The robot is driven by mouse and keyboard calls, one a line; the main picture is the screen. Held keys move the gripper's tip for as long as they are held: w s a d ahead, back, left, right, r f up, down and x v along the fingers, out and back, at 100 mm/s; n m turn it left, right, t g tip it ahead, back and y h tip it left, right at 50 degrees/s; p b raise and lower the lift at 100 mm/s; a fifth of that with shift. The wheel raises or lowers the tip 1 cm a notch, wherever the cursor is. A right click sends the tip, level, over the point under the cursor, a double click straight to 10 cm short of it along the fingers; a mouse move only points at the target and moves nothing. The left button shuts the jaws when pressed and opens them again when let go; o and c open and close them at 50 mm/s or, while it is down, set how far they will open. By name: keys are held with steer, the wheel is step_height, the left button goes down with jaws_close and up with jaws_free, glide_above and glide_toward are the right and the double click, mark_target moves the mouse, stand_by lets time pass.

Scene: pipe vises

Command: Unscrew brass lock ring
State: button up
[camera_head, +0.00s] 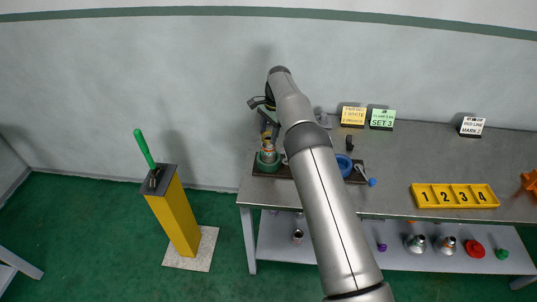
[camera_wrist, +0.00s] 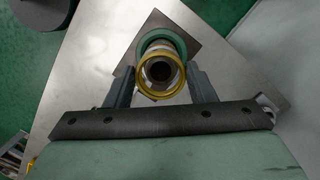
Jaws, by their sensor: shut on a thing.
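The brass lock ring (camera_wrist: 143,87) shows in the wrist view as a yellow ring around the top of a dark hollow pipe (camera_wrist: 160,71). My gripper (camera_wrist: 160,88) has one finger on each side of the ring and is shut on it. Behind the ring is a green round vise body (camera_wrist: 178,41) on a dark square plate. In the head view my gripper (camera_head: 266,132) is above the green vise (camera_head: 268,160) at the left end of the table; the ring there is too small to make out clearly.
A blue ring vise (camera_head: 344,164) stands right of my arm on the grey table (camera_head: 400,160). A yellow numbered tray (camera_head: 455,196) and several sign cards stand further right. A yellow post (camera_head: 174,220) with a green-handled tool (camera_head: 145,150) stands left of the table. Several parts lie on the lower shelf.

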steer(key=shift+r, duration=1.4)
